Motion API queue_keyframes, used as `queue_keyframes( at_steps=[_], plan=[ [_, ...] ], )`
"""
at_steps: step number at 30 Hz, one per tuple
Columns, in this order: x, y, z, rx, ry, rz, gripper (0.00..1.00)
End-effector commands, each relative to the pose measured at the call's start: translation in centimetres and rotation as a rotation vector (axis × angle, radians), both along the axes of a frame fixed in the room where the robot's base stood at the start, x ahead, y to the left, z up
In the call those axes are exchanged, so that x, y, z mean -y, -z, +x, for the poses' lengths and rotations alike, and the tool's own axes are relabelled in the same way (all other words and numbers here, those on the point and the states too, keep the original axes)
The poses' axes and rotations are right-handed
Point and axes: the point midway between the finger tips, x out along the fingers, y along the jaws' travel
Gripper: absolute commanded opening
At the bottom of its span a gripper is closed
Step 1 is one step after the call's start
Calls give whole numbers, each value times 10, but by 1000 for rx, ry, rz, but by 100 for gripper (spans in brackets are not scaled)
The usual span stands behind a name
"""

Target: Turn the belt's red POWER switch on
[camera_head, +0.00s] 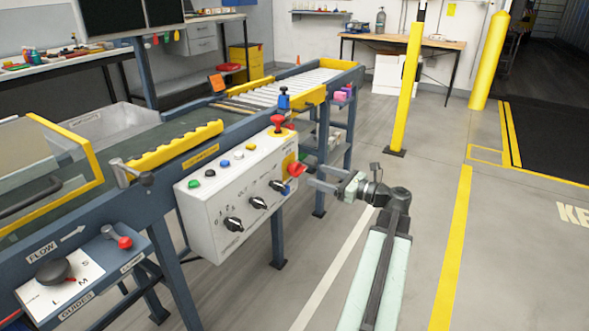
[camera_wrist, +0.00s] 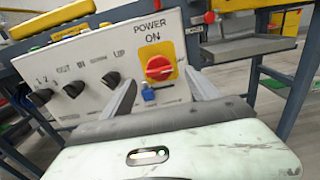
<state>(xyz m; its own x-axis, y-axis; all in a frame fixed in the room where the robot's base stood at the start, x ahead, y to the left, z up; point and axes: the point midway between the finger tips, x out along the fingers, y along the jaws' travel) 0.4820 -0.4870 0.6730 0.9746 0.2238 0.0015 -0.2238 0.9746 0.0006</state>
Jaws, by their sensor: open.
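The red POWER switch (camera_wrist: 159,67) is a rotary knob on a yellow plate, at the right end of the white control box's front face. "POWER" and "ON" are printed above it in the wrist view. Its raised bar looks roughly level there, not pointing up at "ON". It also shows in the head view (camera_head: 297,170). My gripper (camera_head: 313,177) is open and empty, just in front of the switch and apart from it. In the wrist view my gripper (camera_wrist: 160,78) has one finger on each side, below the switch.
The white control box (camera_head: 225,215) also bears black knobs (camera_head: 233,224) and coloured buttons. A red mushroom button (camera_head: 278,122) stands on its top. A small blue part (camera_wrist: 148,93) hangs below the switch. A yellow post (camera_head: 407,90) stands behind. Floor to the right is clear.

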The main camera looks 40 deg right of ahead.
Motion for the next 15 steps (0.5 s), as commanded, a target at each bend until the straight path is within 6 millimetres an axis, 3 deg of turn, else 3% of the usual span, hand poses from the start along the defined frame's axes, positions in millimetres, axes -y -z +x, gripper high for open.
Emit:
queue_keyframes(
  at_steps=[9, 15],
  plan=[
    [-18, 0, 59, -1, -12, -1, 69],
    [-23, 0, 75, -1, -12, -1, 69]
  ],
)
